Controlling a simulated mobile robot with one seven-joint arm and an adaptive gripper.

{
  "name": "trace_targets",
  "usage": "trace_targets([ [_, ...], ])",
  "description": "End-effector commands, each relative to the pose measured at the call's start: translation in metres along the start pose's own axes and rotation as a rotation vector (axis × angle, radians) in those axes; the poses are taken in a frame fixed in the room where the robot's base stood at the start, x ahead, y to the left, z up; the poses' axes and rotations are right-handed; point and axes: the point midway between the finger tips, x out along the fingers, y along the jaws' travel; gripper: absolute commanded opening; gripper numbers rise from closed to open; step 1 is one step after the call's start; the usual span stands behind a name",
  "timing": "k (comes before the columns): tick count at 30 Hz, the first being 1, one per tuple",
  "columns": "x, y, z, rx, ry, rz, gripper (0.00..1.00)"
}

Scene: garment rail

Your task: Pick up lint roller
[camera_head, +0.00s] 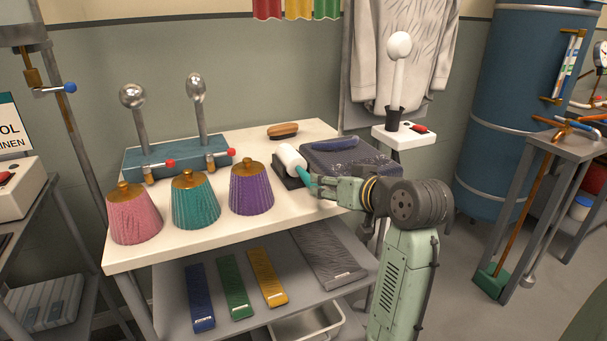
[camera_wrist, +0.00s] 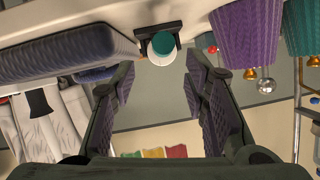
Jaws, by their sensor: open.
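The lint roller (camera_head: 291,159) has a white roll and a teal handle and lies on a small dark holder (camera_head: 289,180) on the white table. Its handle points toward my gripper (camera_head: 318,186), which is close to the handle end. In the wrist view, which looks upside down, the lint roller (camera_wrist: 162,47) shows end-on, the teal handle end in front of the white roll. My gripper (camera_wrist: 160,76) is open there, with fingers apart on either side and nothing between them. The roller appears beyond the fingertips. Contact with the handle cannot be told.
Pink, teal and purple pleated shades (camera_head: 251,188) stand left of the roller. A dark padded block (camera_head: 350,157) lies close on its right, with a blue item on top. A wooden brush (camera_head: 283,130) lies behind. Bare white tabletop (camera_head: 240,226) lies in front.

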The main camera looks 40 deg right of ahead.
Motion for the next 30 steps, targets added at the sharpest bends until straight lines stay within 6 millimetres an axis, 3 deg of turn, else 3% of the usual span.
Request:
trace_targets([
  [6,0.035,-0.001,-0.001,0.000,-0.002,-0.002,0.41],
  [13,0.054,-0.002,-0.002,0.000,-0.002,-0.002,0.41],
  [21,0.092,-0.004,-0.004,-0.001,-0.001,-0.001,0.41],
  [30,0.099,-0.003,-0.002,-0.002,0.000,0.000,0.41],
])
